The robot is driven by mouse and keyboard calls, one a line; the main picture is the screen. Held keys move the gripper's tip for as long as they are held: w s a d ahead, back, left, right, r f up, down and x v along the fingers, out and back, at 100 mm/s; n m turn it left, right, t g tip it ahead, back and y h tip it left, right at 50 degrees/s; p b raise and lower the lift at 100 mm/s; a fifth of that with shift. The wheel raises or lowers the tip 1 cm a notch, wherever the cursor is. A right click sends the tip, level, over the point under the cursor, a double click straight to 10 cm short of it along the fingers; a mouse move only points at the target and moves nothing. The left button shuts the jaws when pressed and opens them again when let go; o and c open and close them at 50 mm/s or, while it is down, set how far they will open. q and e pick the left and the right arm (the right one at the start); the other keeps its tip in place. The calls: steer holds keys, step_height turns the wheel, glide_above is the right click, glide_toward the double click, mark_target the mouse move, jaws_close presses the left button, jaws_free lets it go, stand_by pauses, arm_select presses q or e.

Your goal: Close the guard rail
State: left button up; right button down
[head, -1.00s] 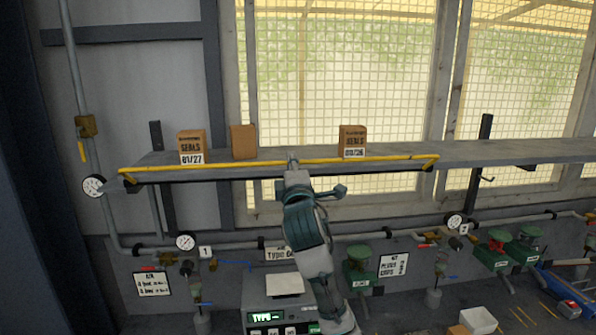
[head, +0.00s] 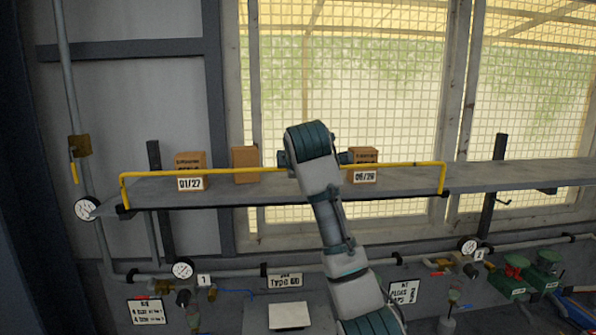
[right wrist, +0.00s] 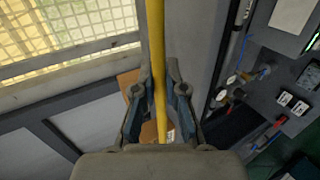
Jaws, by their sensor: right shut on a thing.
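The yellow guard rail (head: 415,165) stands raised along the front edge of the grey shelf (head: 480,175), its two end posts upright in the head view. My right gripper (right wrist: 158,78) is shut on the rail, with one finger on each side of the bar in the right wrist view. The rail (right wrist: 157,40) runs lengthwise through that view. In the head view my right arm rises from the bottom and its wrist hides the fingers and the middle of the rail. My left gripper is not in view.
On the shelf behind the rail stand a box marked 01/27 (head: 190,163), a plain box (head: 245,157) and a box marked 06/26 (head: 364,158). A mesh window (head: 400,80) is behind. Gauges (head: 183,270), pipes and valves line the wall below.

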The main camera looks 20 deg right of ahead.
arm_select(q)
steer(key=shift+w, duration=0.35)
arm_select(e)
steer(key=shift+w+f+g, duration=0.2)
steer(key=shift+w+g, duration=0.05)
steer(key=shift+g, duration=0.05)
steer(key=shift+a, duration=0.1)
steer(key=c, duration=1.2)
jaws_free()
steer(key=shift+w+a, duration=0.3)
steer(key=shift+s+r, duration=0.15)
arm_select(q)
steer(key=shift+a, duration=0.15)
arm_select(e)
steer(key=v, duration=1.1)
steer(key=shift+a, duration=0.25)
